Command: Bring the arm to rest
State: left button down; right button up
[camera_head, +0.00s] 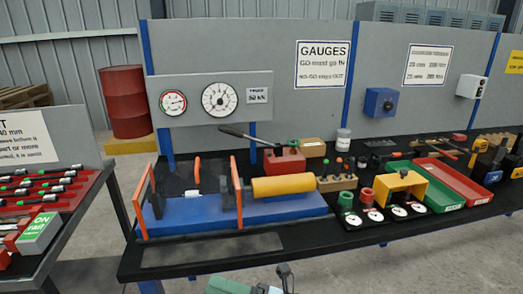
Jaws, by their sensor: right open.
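My right gripper (279,279) shows at the bottom edge of the head view, low in front of the workbench (210,258). Only its upper part is in the picture. It is open, with nothing seen between its fingers. It is apart from the things on the bench top. My left gripper is not in view.
A blue rig with a yellow cylinder (284,187) and upright orange bars (237,190) stands on the bench. Gauges (372,215), a green tray (437,190) and a red tray (456,181) are to the right. A tool table (62,227) stands left. Floor shows between.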

jog(key=s+d+f+m+t+h+p, duration=0.1)
jog(key=s+d+f+m+t+h, duration=0.2)
jog(key=d+f+m+t+h, duration=0.7)
jog(key=s+d+f+m+t+h, duration=0.35)
jog(key=d+f+m, duration=0.25)
jog(key=m, duration=1.1)
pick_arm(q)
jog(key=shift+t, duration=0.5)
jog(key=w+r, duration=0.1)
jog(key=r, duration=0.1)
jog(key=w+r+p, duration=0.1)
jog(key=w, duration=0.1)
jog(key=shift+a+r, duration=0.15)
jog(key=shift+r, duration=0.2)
pick_arm(e)
jog(key=s+d+f+m+g+h, duration=0.3)
jog(key=s+d+f, duration=0.3)
jog(key=s, duration=0.4)
jog(key=s+d+f+m+g+h, duration=0.3)
jog(key=s+d+f+m+g, duration=0.1)
jog(key=s, duration=0.6)
notch_tip(320, 180, down, 2)
jog(key=d+m, duration=0.1)
jog(key=m, duration=0.1)
jog(key=shift+d+f+m+g, duration=0.15)
jog(key=shift+d+m+g, duration=0.15)
jog(key=shift+d+g, duration=0.1)
